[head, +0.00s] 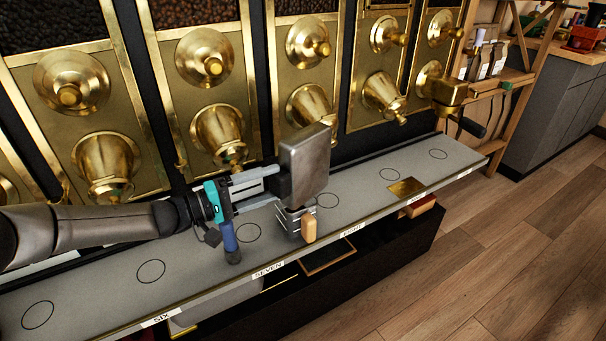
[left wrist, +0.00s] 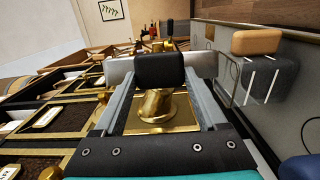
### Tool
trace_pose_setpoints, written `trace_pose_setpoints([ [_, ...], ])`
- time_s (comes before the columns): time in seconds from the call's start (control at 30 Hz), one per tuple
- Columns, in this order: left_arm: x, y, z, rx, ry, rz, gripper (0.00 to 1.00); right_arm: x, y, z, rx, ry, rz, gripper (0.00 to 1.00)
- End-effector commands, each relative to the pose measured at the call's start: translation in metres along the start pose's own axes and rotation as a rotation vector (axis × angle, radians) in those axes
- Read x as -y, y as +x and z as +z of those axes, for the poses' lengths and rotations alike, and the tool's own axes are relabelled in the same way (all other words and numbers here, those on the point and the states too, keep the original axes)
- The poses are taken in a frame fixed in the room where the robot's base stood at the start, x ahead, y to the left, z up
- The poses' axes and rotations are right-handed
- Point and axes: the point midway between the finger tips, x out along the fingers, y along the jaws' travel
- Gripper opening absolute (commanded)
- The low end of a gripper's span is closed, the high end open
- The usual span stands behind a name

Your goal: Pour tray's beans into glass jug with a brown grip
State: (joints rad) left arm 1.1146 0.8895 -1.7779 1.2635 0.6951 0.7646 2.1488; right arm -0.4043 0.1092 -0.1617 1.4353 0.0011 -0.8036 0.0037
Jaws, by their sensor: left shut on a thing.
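My left gripper (head: 275,187) reaches in from the left and is shut on the dark handle (left wrist: 160,69) of a grey metal tray (head: 308,160). The tray is held up in the air, steeply tilted, with a broad flat face towards the head camera. Its inside and any beans are hidden. The glass jug (head: 289,221) stands on the grey ledge just below the tray, with its tan-brown grip (head: 309,229) towards the front. In the left wrist view the jug (left wrist: 268,80) is at the right. Its contents cannot be made out. My right gripper is out of view.
Brass bean dispensers (head: 217,133) line the wall behind the ledge (head: 345,205). Circles mark the ledge, and a square brass plate (head: 406,187) lies to the right. A blue thing with a dark end (head: 231,243) is below my wrist. Wooden floor is clear at the right.

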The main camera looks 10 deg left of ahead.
Motion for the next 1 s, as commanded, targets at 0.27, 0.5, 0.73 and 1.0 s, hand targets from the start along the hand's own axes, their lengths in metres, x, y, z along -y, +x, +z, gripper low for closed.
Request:
trace_pose_setpoints([
  [0.27,-0.007,0.002,0.004,-0.001,0.049,-0.014,0.0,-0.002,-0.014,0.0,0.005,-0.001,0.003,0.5],
  [0.5,-0.009,0.005,0.012,0.0,0.138,-0.045,0.0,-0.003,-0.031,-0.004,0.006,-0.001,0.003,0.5],
  [0.73,-0.007,0.006,0.014,0.0,0.168,-0.055,0.0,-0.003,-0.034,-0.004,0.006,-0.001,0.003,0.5],
  [1.0,-0.008,0.006,0.016,0.0,0.183,-0.061,0.0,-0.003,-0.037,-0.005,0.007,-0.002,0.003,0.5],
])
